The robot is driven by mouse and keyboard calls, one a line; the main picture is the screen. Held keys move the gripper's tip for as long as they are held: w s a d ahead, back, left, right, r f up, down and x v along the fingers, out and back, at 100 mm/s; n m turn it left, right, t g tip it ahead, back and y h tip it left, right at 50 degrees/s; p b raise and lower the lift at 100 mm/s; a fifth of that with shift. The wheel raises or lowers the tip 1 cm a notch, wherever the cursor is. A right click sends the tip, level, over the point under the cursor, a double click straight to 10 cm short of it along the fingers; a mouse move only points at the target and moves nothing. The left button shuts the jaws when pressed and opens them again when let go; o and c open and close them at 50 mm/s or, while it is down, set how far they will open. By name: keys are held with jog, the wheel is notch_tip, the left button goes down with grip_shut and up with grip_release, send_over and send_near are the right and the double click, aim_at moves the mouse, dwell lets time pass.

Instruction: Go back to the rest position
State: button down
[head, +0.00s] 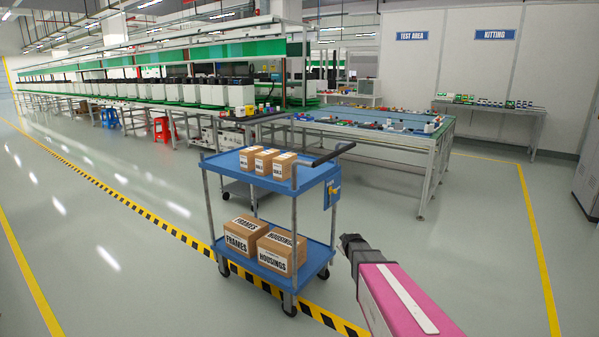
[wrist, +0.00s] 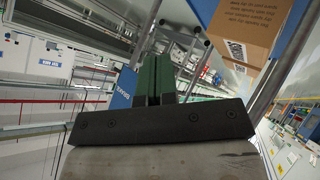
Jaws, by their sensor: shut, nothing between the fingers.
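My arm shows at the lower right of the head view as a pink and white link with a dark end (head: 352,243), held in the air to the right of the blue cart (head: 312,178). In the wrist view the two green fingers of my gripper (wrist: 158,62) are together, with nothing between them. A cardboard box (wrist: 250,28) with a printed label shows at the upper right of the wrist view, apart from the fingers. The wrist view is strongly tilted.
The cart carries several small boxes (head: 268,163) on top and two larger boxes, FRAMES (head: 242,238) and HOUSINGS (head: 281,250), below. A workbench (head: 375,135) with small parts stands behind it. The floor right of the cart is clear.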

jog(key=s+a+r+m+g, duration=0.1)
jog(key=s+m+g, duration=0.2)
jog(key=s, duration=1.3)
jog(key=s+a+r+m+g, duration=0.1)
jog(key=s+m+g, duration=0.3)
jog(key=s, duration=1.2)
jog(key=g, duration=0.3)
jog(key=shift+a+m+g+y, duration=0.2)
jog(key=shift+m+g+y, duration=0.1)
